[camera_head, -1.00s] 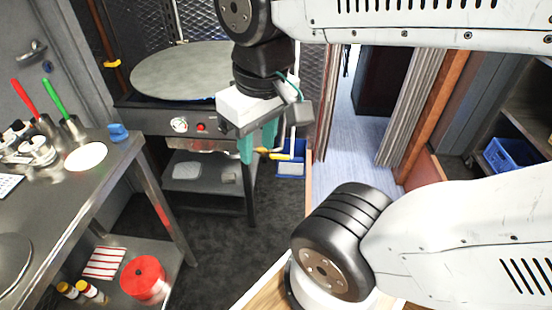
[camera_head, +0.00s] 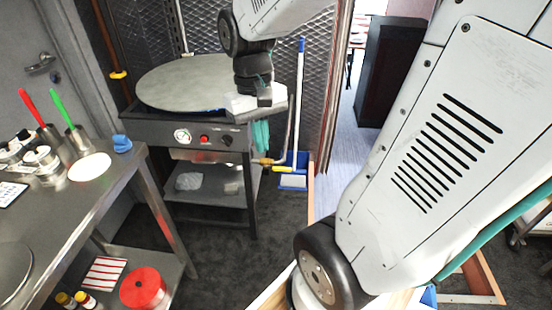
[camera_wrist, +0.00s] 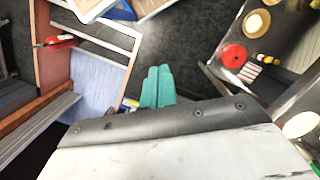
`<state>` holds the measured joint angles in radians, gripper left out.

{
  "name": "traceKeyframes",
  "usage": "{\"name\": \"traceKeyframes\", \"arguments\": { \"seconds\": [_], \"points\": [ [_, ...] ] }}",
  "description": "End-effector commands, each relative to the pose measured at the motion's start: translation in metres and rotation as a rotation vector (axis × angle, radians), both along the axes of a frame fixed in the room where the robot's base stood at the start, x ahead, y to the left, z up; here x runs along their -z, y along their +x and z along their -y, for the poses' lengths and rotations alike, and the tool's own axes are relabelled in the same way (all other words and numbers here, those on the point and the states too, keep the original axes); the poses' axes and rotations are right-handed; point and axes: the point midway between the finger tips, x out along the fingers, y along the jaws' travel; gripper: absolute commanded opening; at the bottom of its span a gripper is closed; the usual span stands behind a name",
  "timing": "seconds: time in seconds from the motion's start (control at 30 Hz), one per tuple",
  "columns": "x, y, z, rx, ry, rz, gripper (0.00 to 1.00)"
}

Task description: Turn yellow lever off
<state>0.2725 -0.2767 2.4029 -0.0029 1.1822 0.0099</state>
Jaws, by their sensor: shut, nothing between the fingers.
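A yellow lever (camera_head: 281,168) sits low on the right side of the griddle stand in the head view, by a brass fitting (camera_head: 264,161) on a bent metal pipe (camera_head: 284,145). My gripper (camera_head: 261,150), with teal fingers, points down just above and left of the lever; I cannot tell if it touches the fitting. In the wrist view the fingers (camera_wrist: 157,90) are together and empty. A small yellow patch shows beside them there, too small to identify. Another yellow handle (camera_head: 118,75) is on a pipe at the back left.
The griddle stand (camera_head: 150,133) with its round plate (camera_head: 180,82) is left of my gripper. A blue dustpan (camera_head: 293,182) and a blue-topped pole (camera_head: 299,90) stand to its right. A steel table (camera_head: 105,205) is at left. Dark floor is free in front of the stand.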

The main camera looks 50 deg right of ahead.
Motion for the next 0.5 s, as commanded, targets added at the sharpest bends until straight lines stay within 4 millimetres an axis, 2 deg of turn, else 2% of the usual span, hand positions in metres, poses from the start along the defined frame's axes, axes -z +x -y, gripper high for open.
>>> {"name": "traceKeyframes", "arguments": {
  "seconds": [0.27, 0.5],
  "points": [
    [0.042, 0.055, 0.059, 0.144, 0.018, -0.064, 0.00],
    [0.094, 0.096, 0.120, 0.266, 0.027, -0.089, 0.00]
  ]
}}
